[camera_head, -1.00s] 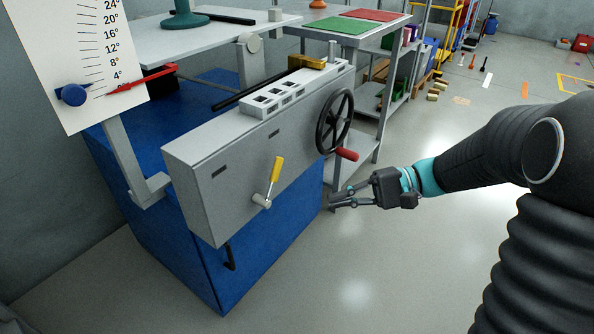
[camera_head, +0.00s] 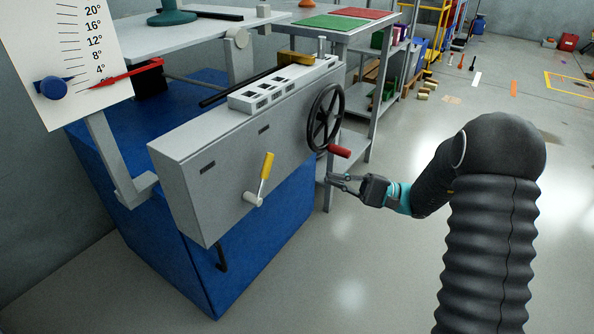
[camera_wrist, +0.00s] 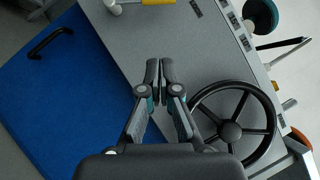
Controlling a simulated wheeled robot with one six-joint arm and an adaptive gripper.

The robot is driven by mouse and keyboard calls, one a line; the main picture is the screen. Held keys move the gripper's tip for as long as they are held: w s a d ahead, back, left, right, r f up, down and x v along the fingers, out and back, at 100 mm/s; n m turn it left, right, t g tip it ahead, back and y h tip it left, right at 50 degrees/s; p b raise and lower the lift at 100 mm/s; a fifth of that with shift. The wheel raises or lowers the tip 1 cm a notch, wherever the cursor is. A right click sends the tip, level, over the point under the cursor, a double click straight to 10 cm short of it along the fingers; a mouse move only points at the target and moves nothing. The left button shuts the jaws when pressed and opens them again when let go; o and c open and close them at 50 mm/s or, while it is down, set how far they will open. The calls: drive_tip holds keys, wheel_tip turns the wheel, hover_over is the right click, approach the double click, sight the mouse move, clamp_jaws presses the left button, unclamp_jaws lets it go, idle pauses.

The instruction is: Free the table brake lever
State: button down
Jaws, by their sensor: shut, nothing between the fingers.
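The brake lever has a yellow grip (camera_head: 266,166) and a pale pivot (camera_head: 252,198) on the grey front panel of the machine. The grip points up, leaning slightly right. In the wrist view, only part of the yellow grip (camera_wrist: 158,2) and the pivot (camera_wrist: 116,8) show at the top edge. In the wrist view, the fingertips of my gripper (camera_wrist: 159,66) are together, in front of the grey panel and apart from the lever.
A black handle (camera_head: 221,258) is on the blue base (camera_head: 265,250). A metal shelf table (camera_head: 362,115) stands behind.

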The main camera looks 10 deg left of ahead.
approach(264, 176)
drive_tip(key=w+a, duration=0.4)
drive_tip(key=w, duration=0.1)
drive_tip(key=shift+s+a+r, duration=1.1)
drive_tip(key=shift+s+r, duration=0.1)
drive_tip(key=shift+s, duration=0.1)
drive_tip(key=shift+s+r, duration=0.1)
